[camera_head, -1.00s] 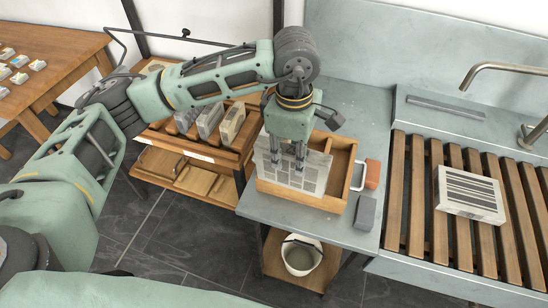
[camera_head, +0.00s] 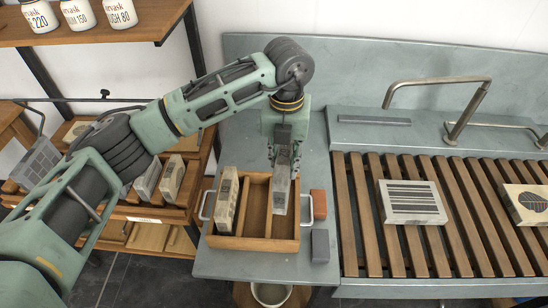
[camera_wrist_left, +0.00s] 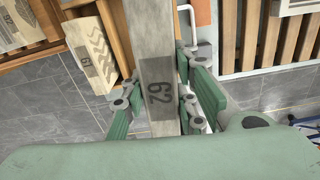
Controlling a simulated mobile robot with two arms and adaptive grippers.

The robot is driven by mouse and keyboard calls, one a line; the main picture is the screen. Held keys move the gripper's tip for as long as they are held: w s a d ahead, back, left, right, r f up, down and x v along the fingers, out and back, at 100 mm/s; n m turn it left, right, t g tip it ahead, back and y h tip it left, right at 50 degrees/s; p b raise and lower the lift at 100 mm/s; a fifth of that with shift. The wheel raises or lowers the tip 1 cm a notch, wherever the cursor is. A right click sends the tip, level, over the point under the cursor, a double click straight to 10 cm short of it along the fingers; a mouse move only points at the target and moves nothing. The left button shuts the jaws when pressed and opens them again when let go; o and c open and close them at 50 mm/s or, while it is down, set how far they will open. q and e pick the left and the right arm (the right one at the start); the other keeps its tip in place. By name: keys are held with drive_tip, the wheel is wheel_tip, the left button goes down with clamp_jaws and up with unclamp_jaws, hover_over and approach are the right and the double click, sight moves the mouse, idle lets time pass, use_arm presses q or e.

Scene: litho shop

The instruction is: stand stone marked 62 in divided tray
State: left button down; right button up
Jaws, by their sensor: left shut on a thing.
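The wooden divided tray (camera_head: 253,243) sits on the grey-green counter. A stone (camera_head: 226,200) stands in its left compartment; that stone also shows in the left wrist view (camera_wrist_left: 92,50). My left gripper (camera_head: 283,160) points down over the tray's right part. It is shut on the stone marked 62 (camera_head: 280,197), which is upright and narrow side on to the head camera. In the left wrist view the fingers (camera_wrist_left: 158,108) clasp this stone from both sides and the number (camera_wrist_left: 159,101) reads clearly. Its lower end is over the right compartment; I cannot tell whether it touches the floor. The middle compartment looks empty. My right gripper is out of view.
A red-brown block (camera_head: 318,204) and a grey block (camera_head: 320,245) lie right of the tray, near its metal handle. A slatted sink rack (camera_head: 365,215) holds a striped stone (camera_head: 412,202). A wooden rack with several stones (camera_head: 172,180) stands at left.

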use_arm(q)
drive_tip(key=shift+w+d+r+n, duration=0.25)
drive_tip(key=shift+d+r+n, duration=0.1)
drive_tip(key=shift+n, duration=0.15)
drive_tip(key=shift+f, duration=0.15)
drive_tip(key=shift+f+b, duration=2.05)
drive_tip(key=shift+f, duration=2.1)
wheel_tip(320, 180, down, 7)
drive_tip(key=b, duration=0.6)
drive_tip(key=shift+f+b, duration=0.35)
drive_tip(key=shift+f, duration=0.15)
drive_tip(key=c, duration=1.8)
unclamp_jaws()
drive_tip(key=o, duration=0.4)
drive_tip(key=shift+s, duration=0.2)
drive_tip(key=shift+o, duration=0.5)
drive_tip(key=shift+a+f, duration=0.1)
